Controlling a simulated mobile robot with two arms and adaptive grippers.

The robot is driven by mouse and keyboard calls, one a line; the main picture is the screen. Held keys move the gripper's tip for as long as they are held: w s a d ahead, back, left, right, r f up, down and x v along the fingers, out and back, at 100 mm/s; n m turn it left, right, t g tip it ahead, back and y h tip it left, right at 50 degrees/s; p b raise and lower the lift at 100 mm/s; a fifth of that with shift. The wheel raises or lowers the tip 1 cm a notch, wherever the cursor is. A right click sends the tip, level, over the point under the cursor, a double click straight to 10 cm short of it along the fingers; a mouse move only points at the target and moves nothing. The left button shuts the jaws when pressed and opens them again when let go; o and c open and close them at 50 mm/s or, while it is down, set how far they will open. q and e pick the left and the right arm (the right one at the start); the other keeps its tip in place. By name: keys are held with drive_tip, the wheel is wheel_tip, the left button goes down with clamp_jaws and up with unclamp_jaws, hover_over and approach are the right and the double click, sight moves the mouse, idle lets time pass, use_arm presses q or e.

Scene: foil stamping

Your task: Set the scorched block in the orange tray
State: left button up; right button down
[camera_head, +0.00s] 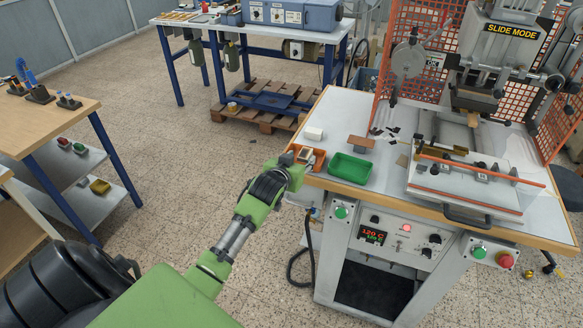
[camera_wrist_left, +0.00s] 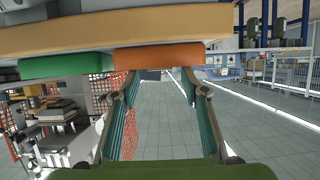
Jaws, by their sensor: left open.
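The orange tray (camera_head: 319,160) sits at the left front corner of the press table, beside the green tray (camera_head: 350,168). A small brown block (camera_head: 305,154) with a pale edge shows in the orange tray, close to my left gripper; I cannot tell whether it is scorched. My left gripper (camera_head: 295,164) is at the tray's left side, at the table edge. In the left wrist view my left gripper (camera_wrist_left: 160,88) is open with nothing between its fingers. There the orange tray (camera_wrist_left: 160,55) and the green tray (camera_wrist_left: 66,66) show beyond the fingers. My right gripper is out of view.
A white block (camera_head: 314,133) and a brown piece (camera_head: 361,142) lie behind the trays. Dark scraps (camera_head: 385,132) lie near the press (camera_head: 480,110), whose orange mesh guard (camera_head: 425,30) stands behind.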

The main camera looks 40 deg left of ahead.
use_arm(q)
drive_tip(key=b+v, duration=0.2)
drive_tip(key=v, duration=0.7)
drive_tip(key=s+d+f+m+g+h, duration=0.15)
drive_tip(key=s+f, duration=0.25)
drive_tip(key=f, duration=0.8)
drive_tip(key=s+d+f+g, duration=0.3)
drive_tip(key=s+f, duration=0.1)
drive_tip(key=f, duration=0.8)
drive_tip(key=s+d+f+m+g+h, duration=0.15)
drive_tip(key=s+f, duration=0.35)
drive_tip(key=f, duration=0.7)
drive_tip(key=s+d+f+m+g, duration=0.1)
drive_tip(key=s+d+f+g, duration=0.1)
drive_tip(key=s+f, duration=0.5)
drive_tip(key=s+d+f+g, duration=0.2)
drive_tip(key=s+d+f, duration=0.2)
drive_tip(key=s, duration=1.3)
drive_tip(key=s+d+f+m+g, duration=0.1)
drive_tip(key=s+d+f+g, duration=0.1)
drive_tip(key=s+f, duration=0.7)
drive_tip(key=s, duration=0.3)
drive_tip(key=shift+s+d+f+m+h+p, duration=0.25)
drive_tip(key=shift+d+f+m+h+p, duration=0.05)
drive_tip(key=shift+d, duration=0.1)
